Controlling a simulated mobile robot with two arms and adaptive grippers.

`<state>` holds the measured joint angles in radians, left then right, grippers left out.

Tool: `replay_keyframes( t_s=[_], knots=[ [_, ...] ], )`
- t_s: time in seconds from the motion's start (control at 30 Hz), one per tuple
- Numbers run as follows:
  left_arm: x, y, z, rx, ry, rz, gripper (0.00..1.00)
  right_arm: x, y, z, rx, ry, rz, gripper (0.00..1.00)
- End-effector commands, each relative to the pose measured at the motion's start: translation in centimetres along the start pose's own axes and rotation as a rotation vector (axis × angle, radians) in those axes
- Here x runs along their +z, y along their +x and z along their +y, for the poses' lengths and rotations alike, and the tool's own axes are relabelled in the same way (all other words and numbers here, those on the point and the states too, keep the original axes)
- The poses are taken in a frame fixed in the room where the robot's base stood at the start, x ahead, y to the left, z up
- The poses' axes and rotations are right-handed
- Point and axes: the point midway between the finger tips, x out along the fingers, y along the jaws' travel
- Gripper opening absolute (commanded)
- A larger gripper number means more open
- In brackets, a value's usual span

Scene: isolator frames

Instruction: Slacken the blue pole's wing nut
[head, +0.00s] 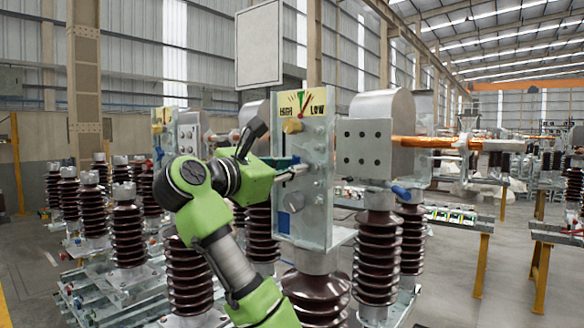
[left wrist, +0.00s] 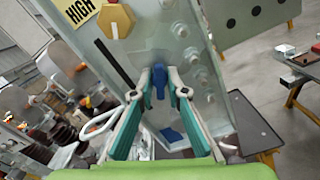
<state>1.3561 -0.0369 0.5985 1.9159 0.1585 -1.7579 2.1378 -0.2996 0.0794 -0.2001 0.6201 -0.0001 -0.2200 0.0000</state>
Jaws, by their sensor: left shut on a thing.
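My left gripper (head: 292,170) reaches the front of the upright metal isolator plate (head: 312,205), below the yellow gauge. In the left wrist view, the left gripper (left wrist: 158,73) has its two fingertips on either side of a blue wing nut (left wrist: 158,84), closed on it. The fingers hide part of the nut's sides. In the head view the nut is hidden behind the gripper. My right gripper is not in view.
A yellow knob (head: 292,126) sits above, by the HIGH/LOW gauge (head: 303,103). A blue patch (head: 284,222) is lower on the plate, and another blue part (head: 402,192) is to the right. Brown ribbed insulators (head: 377,255) stand below and around.

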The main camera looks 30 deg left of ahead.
Motion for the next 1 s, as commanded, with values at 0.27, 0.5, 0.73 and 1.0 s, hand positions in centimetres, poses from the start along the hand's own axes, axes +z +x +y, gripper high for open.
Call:
replay_keyframes(
  t_s=[0.27, 0.5, 0.73, 1.0],
  knots=[
    [-0.4, 0.1, -0.2, -0.006, -0.001, 0.008, 0.31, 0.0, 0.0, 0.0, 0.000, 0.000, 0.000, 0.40],
    [-0.2, 0.1, -0.1, -0.003, 0.001, 0.004, 0.31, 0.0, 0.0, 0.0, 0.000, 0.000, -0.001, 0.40],
    [0.0, -1.2, 0.1, 0.001, 0.002, 0.001, 0.31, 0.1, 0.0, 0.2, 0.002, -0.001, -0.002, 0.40],
    [-0.3, -6.6, 0.3, 0.007, 0.002, 0.004, 0.31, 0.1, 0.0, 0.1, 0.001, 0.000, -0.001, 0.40]
  ],
)
